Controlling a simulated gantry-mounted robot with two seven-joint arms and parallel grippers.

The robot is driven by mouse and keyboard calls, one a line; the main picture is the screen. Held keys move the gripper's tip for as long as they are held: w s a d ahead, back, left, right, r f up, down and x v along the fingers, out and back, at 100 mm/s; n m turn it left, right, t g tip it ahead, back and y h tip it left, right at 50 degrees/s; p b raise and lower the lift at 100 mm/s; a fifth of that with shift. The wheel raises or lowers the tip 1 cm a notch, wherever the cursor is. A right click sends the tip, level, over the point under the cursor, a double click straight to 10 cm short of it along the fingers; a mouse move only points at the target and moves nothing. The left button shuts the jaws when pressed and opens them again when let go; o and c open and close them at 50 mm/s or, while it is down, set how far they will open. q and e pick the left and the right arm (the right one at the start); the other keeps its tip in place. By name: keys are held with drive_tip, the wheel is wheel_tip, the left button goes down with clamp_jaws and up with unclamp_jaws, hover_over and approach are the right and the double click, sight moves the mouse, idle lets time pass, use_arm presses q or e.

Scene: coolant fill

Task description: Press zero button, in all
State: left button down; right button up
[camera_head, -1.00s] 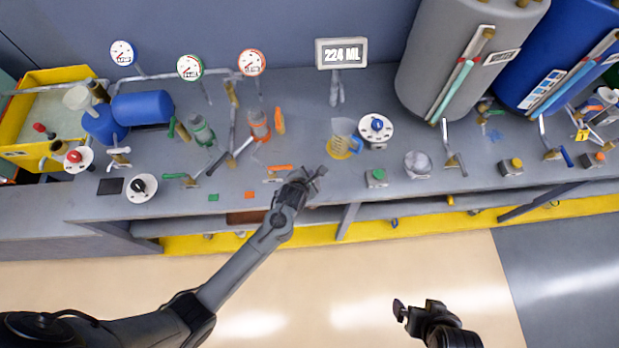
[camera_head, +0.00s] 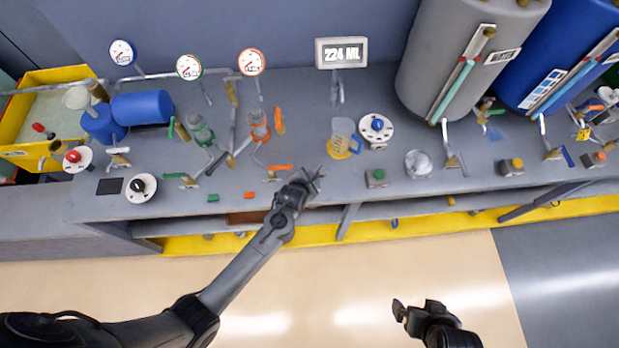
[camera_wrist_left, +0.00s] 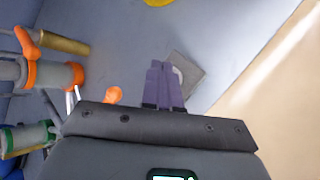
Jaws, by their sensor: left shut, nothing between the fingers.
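My left gripper (camera_head: 316,175) is over the front part of the bench, left of and nearer the front than the measuring jug (camera_head: 343,138). Its two purple fingers (camera_wrist_left: 163,84) are together and empty in the left wrist view. A small grey square box (camera_wrist_left: 188,76) with a pale round part lies just beyond and partly behind the fingers; I cannot read a label or tell if they touch. The display (camera_head: 341,53) reads 224 ML. A box with a green button (camera_head: 376,176) stands right of the gripper. My right gripper (camera_head: 418,312) is over the floor, its jaws unclear.
An orange-handled valve (camera_head: 279,168) is close left of the left gripper. A dial with a blue knob (camera_head: 377,125) stands behind the green button. Large grey (camera_head: 458,60) and blue (camera_head: 560,50) tanks are at the back right. Open floor (camera_head: 350,270) lies in front.

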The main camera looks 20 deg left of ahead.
use_arm(q)
drive_tip(key=shift+f+b, duration=0.35)
drive_tip(key=shift+f, duration=0.2)
idle(0.4)
drive_tip(key=shift+r, duration=0.1)
drive_tip(key=shift+r+p, duration=0.75)
drive_tip(key=shift+p, duration=0.05)
drive_tip(key=shift+r, duration=0.1)
drive_tip(key=shift+r+p, duration=0.25)
drive_tip(key=shift+p, duration=0.05)
wheel_tip(320, 180, up, 5)
drive_tip(key=p, duration=0.4)
drive_tip(key=shift+f, duration=0.2)
idle(0.5)
